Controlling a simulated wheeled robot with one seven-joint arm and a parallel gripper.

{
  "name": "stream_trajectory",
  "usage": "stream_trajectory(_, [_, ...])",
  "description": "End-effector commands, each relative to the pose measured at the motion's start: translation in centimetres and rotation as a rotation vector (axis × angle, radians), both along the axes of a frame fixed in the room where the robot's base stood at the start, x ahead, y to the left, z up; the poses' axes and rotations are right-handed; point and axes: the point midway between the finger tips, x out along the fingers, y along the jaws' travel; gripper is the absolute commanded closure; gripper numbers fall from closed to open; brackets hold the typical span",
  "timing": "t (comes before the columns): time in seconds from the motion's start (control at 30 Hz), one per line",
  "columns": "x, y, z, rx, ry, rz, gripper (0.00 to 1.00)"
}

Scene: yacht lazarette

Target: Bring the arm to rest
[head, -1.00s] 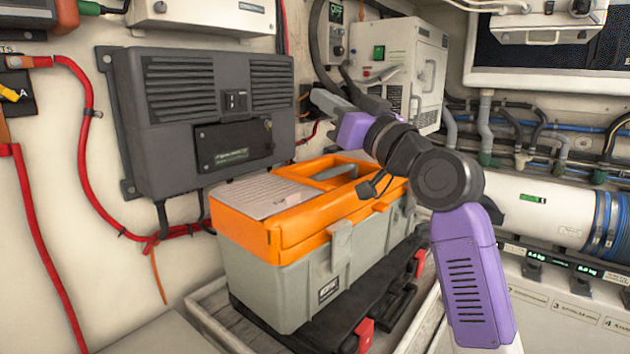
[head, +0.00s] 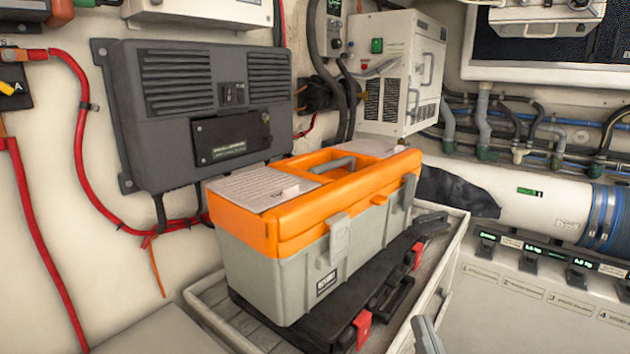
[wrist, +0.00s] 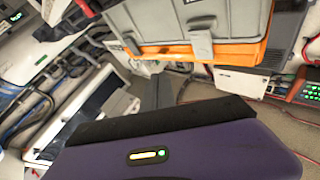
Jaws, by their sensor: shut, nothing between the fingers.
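My gripper (wrist: 148,95) shows in the wrist view as a purple body with a lit status strip, a black edge and grey fingers beyond it. The fingers are shut and empty. In the head view the arm is almost wholly out of the picture; only a small grey tip (head: 428,336), apparently of my gripper, shows at the bottom edge. It is low, in front of and right of the toolbox, apart from it.
A grey toolbox (head: 300,272) with an orange lid sits on a black case (head: 390,292) in a shallow tray (head: 212,322). A dark wall unit (head: 230,105) hangs behind. A white panel (head: 540,310) stands at right. The space above the toolbox is clear.

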Motion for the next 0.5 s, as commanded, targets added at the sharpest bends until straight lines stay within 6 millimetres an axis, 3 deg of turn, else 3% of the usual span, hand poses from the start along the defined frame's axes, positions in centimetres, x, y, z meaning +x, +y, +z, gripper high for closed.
stream_trajectory(0.03, [-1.9,-0.4,-1.5,-0.008,0.021,-0.016,1.00])
stream_trajectory(0.2, [-7.9,-1.6,-4.8,-0.047,0.073,-0.065,1.00])
stream_trajectory(0.5, [-18.4,-3.0,-8.5,-0.138,0.196,-0.111,1.00])
